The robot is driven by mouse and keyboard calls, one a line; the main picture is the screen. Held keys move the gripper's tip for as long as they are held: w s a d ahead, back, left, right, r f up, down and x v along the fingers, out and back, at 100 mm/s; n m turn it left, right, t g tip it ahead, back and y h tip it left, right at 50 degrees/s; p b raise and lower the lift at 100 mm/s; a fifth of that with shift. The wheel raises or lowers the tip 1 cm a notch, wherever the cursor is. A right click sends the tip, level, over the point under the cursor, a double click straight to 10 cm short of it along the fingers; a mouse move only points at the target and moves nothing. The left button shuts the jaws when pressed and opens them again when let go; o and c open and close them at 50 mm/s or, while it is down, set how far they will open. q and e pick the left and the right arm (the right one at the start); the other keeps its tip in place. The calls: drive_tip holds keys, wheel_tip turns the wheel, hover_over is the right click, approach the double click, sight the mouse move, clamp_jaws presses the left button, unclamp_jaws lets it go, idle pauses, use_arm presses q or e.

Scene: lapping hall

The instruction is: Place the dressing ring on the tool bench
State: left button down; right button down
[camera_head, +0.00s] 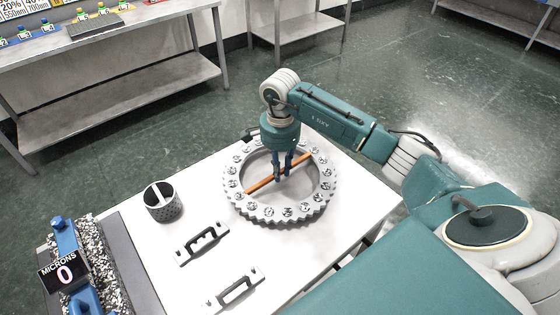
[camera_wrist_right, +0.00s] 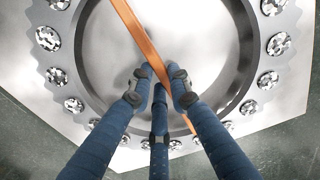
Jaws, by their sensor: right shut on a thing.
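The dressing ring (camera_head: 235,199) is a grey toothed ring with shiny round studs and an orange bar (camera_head: 261,184) across its middle. It lies flat at the white bench top (camera_head: 220,275); I cannot tell whether it touches the surface. My right gripper (camera_head: 282,176) points down into the ring's opening, with its fingers shut on the orange bar. In the right wrist view the fingers close around the bar (camera_wrist_right: 143,40), and the ring (camera_wrist_right: 52,75) surrounds them. My left gripper is not in view.
A perforated grey cup (camera_head: 163,207) and two white plates with black handles (camera_head: 201,243) (camera_head: 234,290) are left of the ring. A stone-filled block with a "MICRONS 0" sign (camera_head: 64,271) sits at the left edge. Another grey bench (camera_head: 110,50) stands behind, across open green floor.

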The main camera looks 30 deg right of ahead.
drive_tip(key=shift+w+f, duration=0.15)
drive_tip(key=shift+f, duration=0.75)
drive_tip(key=c, duration=1.6)
unclamp_jaws()
drive_tip(key=shift+f, duration=0.1)
drive_tip(key=shift+c, duration=0.2)
drive_tip(key=shift+s, duration=0.2)
wheel_tip(320, 180, up, 12)
drive_tip(key=b, duration=0.2)
